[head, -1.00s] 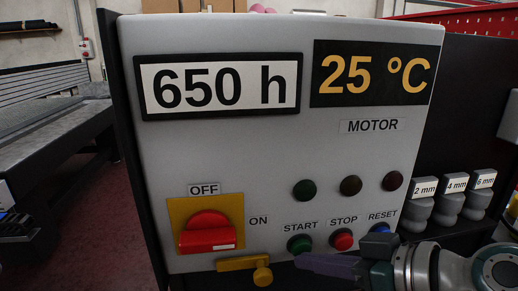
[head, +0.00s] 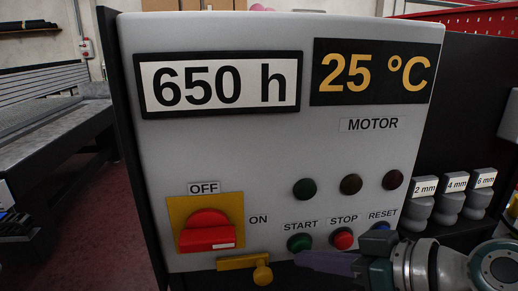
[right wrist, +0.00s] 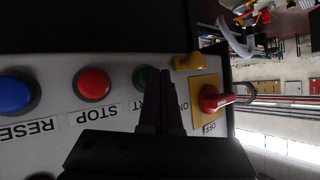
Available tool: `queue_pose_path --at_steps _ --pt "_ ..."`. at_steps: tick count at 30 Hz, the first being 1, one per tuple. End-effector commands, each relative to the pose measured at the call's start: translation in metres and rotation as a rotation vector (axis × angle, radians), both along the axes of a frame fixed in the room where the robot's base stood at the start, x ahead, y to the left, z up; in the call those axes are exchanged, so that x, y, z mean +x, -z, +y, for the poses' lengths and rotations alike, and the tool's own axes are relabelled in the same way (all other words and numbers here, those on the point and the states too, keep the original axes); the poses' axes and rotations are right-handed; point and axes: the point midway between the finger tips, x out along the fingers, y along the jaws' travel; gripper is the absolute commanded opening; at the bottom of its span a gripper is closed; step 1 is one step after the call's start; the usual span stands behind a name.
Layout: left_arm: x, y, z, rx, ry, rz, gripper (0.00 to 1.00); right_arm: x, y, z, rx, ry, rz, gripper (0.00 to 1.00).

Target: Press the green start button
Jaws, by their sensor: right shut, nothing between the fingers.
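The green start button (head: 299,242) is on the grey control panel, under the label START. It also shows in the right wrist view (right wrist: 145,78), where the fingers partly cover it. My right gripper (head: 300,259) is shut and empty, with its purple-looking fingertips just below the green button in the head view. In the right wrist view the dark shut fingers (right wrist: 165,76) reach over the button's edge. I cannot tell whether they touch it. My left gripper is not in view.
The red stop button (head: 343,239) is right of the green one. The blue reset button (head: 380,227) is partly hidden by my right gripper. A red OFF/ON switch (head: 207,230) on a yellow plate and a yellow latch (head: 262,272) are to the left. Unlit lamps sit above.

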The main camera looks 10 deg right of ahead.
Motion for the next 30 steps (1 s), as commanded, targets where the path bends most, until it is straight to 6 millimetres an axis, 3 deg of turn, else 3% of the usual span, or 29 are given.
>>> queue_pose_path --at_steps 13,30 --pt "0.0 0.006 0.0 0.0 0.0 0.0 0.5 0.007 0.0 0.0 0.0 0.001 -0.001 0.0" --pt "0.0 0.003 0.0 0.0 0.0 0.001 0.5 -0.003 -0.001 0.0 -0.001 0.0 -0.001 0.0"
